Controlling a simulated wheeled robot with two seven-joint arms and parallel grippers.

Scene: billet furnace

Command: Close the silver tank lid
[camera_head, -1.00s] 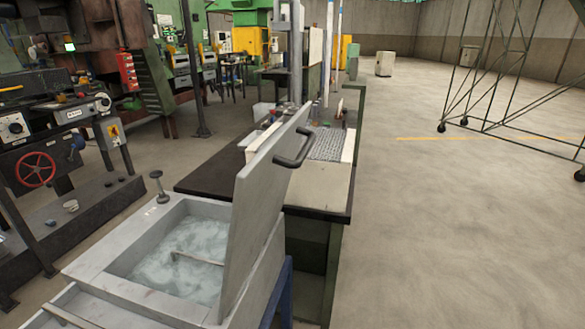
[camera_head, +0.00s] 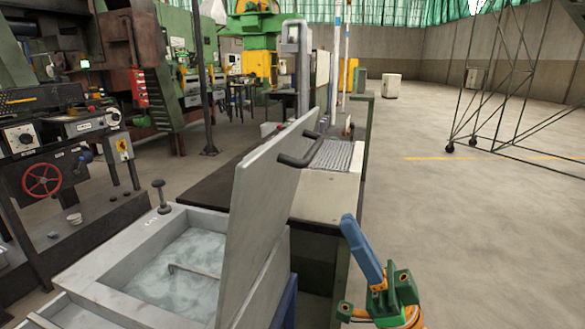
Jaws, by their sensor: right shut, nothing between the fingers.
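The silver tank (camera_head: 110,268) stands at the lower left, with cloudy liquid (camera_head: 188,262) and a bent metal rod (camera_head: 195,271) inside. Its lid (camera_head: 262,205) stands open, nearly upright and tilted a little to the right, along the tank's right side. A dark handle (camera_head: 298,155) sits on the lid's right face near its upper end. My right gripper (camera_head: 362,250), with a blue finger part and green and orange body, is shut and empty. It is to the right of the lid and below the handle, apart from both. My left gripper is not in view.
A dark-topped workbench (camera_head: 210,186) with a pale box (camera_head: 328,190) on it stands behind the tank. A machine with a red handwheel (camera_head: 42,180) is at the left. The floor (camera_head: 480,230) at the right is open, with a wheeled metal frame (camera_head: 490,100) farther back.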

